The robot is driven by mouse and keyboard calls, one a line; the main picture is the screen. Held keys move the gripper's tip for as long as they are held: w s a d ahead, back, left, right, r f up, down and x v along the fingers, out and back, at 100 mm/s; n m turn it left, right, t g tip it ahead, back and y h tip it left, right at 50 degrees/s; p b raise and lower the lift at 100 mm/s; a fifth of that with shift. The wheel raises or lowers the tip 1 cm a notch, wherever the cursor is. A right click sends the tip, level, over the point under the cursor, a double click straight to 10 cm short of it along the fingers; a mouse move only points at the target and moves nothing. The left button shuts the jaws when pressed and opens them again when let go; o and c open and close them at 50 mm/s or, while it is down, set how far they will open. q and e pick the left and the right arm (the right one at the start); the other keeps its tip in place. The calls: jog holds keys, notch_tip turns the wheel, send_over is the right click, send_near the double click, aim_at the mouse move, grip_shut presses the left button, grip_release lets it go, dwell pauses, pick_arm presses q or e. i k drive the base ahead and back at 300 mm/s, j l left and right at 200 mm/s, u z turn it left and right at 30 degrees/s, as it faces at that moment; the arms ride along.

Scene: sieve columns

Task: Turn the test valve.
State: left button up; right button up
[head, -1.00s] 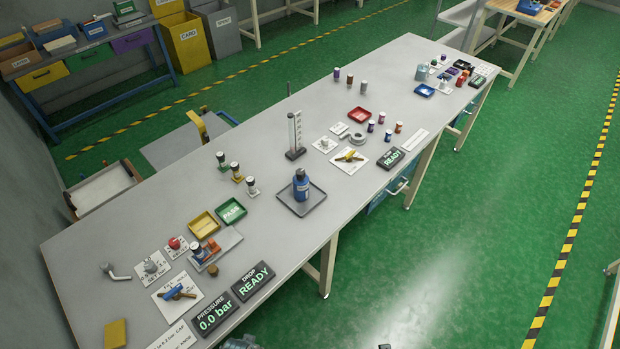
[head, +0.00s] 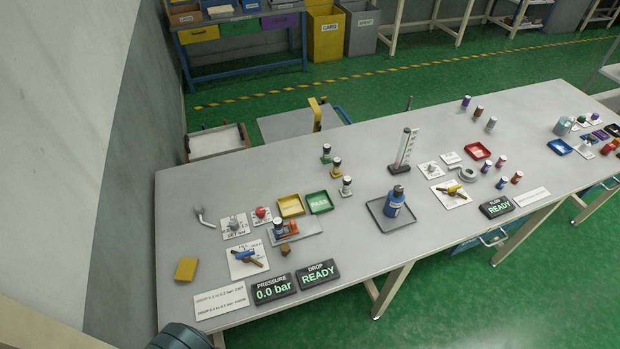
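Two valves with lever handles sit on white plates on the long grey bench. One has a blue lever (head: 247,257), near the front left, on a plate whose label looks like "FILL". The other has a yellow lever (head: 453,190), on a plate further right. I cannot read which of them is labelled test. The pressure display (head: 273,288) in front of the blue-lever valve reads 0.0 bar. The drop display (head: 319,274) beside it reads READY. Neither gripper's fingers show in the head view.
Near the blue-lever valve are a red knob (head: 262,212), an orange fixture (head: 287,230), a yellow tray (head: 291,205) and a green PASS tray (head: 319,201). A blue bottle (head: 394,204) stands on a dark tray. A yellow block (head: 186,269) lies at the left end.

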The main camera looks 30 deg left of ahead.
aim_at(245, 254)
jog(key=j+u, duration=0.1)
jog(key=u, duration=0.65)
jog(key=i+j+u, duration=0.1)
jog(key=u, duration=0.65)
